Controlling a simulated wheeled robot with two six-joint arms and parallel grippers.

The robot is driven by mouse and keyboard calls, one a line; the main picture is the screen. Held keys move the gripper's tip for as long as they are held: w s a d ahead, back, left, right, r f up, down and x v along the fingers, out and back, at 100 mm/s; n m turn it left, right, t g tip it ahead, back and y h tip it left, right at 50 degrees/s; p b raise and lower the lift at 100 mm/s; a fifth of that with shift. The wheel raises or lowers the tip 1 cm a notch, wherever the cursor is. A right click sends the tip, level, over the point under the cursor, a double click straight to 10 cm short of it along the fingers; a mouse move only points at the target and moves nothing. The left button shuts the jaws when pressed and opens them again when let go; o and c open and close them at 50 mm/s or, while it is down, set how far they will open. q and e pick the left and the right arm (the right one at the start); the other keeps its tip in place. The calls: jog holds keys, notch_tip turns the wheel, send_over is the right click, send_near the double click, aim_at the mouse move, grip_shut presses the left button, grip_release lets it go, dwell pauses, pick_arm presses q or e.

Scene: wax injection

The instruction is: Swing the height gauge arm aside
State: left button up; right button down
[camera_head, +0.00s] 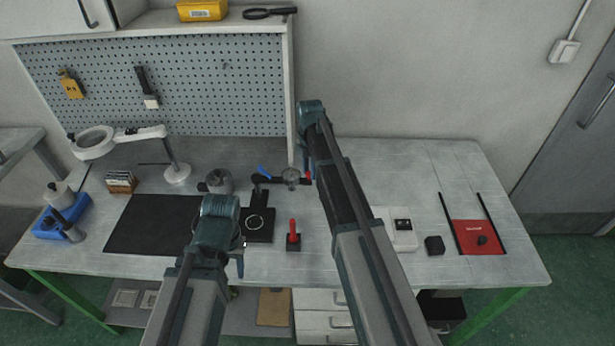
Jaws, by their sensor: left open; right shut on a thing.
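The height gauge has a black base plate (258,233) with a ring on it and a dark post. Its arm (272,180) reaches right from the top of the post, past a round dial (291,176), with a blue piece near the post. My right gripper (307,174) is shut on the right end of the height gauge arm, by a small red part; my own wrist partly hides the grip. My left gripper (240,258) is open and empty, low in front of the black mat's right side; its fingers are partly hidden.
A red-handled tool (293,232) stands in a dark block right of the gauge base. A metal pot (217,181) stands left of the arm.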

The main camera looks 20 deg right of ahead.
jog(key=shift+w+d+n, duration=0.2)
jog(key=shift+w+n, duration=0.2)
jog(key=shift+w, duration=0.25)
jog(key=c, duration=0.6)
grip_release()
notch_tip(320, 180, up, 14)
jog(key=p, duration=1.4)
jog(key=shift+f, duration=0.1)
